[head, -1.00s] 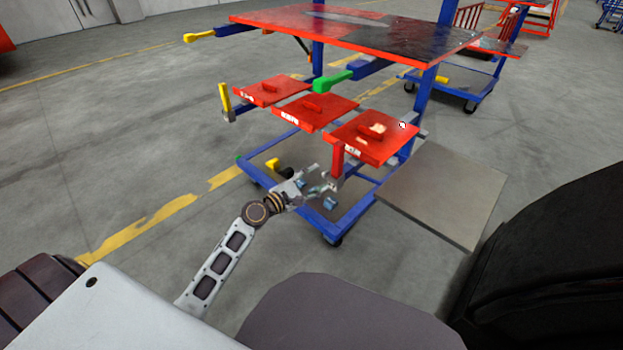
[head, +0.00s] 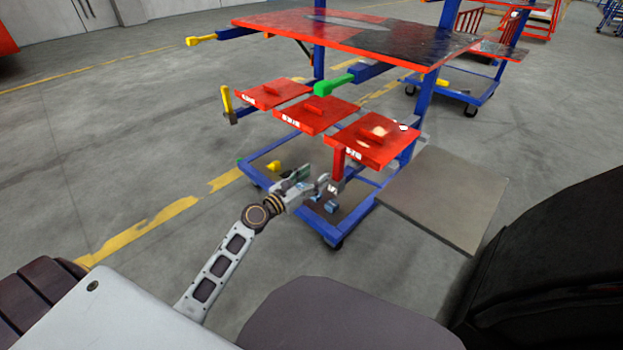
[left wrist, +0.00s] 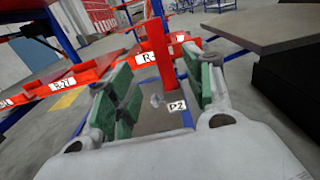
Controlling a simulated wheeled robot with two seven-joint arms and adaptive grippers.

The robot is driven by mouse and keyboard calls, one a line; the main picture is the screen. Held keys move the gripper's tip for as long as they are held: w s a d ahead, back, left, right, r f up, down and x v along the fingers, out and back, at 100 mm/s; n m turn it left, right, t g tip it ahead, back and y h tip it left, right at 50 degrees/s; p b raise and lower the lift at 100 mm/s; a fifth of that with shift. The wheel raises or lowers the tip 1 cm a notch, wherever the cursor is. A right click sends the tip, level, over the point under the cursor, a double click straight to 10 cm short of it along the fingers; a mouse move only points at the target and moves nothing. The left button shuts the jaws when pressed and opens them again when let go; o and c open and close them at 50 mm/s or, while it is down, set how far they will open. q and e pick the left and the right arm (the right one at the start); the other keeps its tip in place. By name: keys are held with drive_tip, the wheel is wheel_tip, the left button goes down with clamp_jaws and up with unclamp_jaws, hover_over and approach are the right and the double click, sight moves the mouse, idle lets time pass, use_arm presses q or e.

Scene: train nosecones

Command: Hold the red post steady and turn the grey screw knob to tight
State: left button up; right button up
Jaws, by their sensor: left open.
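The red post (head: 338,163) stands upright under the rightmost red tray of the blue cart. In the left wrist view the red post (left wrist: 160,45) appears in the gap between my fingers, farther out than the finger pads. A small grey piece, perhaps the screw knob (left wrist: 156,101), shows below the post beside a "P-2" label. My left gripper (head: 314,183) is open and empty, just left of the post's lower end. Its green-padded fingers (left wrist: 165,88) stand apart and do not visibly touch the post. My right gripper is not in view.
Red trays (head: 315,115) line the cart above the gripper. A grey flat panel (head: 445,200) sticks out at the cart's right. A green-tipped bar (head: 335,82) and a yellow handle (head: 226,98) jut out. The floor left of the cart is clear.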

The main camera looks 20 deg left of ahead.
use_arm(q)
drive_tip(key=shift+w, duration=0.15)
approach(337, 160)
drive_tip(key=shift+w, duration=1.35)
drive_tip(key=shift+w+d+b, duration=0.45)
drive_tip(key=shift+w+d, duration=0.2)
drive_tip(key=shift+x, duration=1)
drive_tip(key=shift+b+x, duration=0.55)
drive_tip(key=shift+x, duration=1.7)
drive_tip(key=shift+w+d+f+b, duration=0.1)
drive_tip(key=shift+w+d+b, duration=0.05)
drive_tip(key=shift+w+b, duration=0.2)
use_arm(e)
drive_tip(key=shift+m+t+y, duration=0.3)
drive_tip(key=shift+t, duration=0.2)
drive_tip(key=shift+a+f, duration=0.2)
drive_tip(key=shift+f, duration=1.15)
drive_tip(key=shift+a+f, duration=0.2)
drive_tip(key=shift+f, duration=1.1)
use_arm(q)
drive_tip(key=shift+c, duration=0.3)
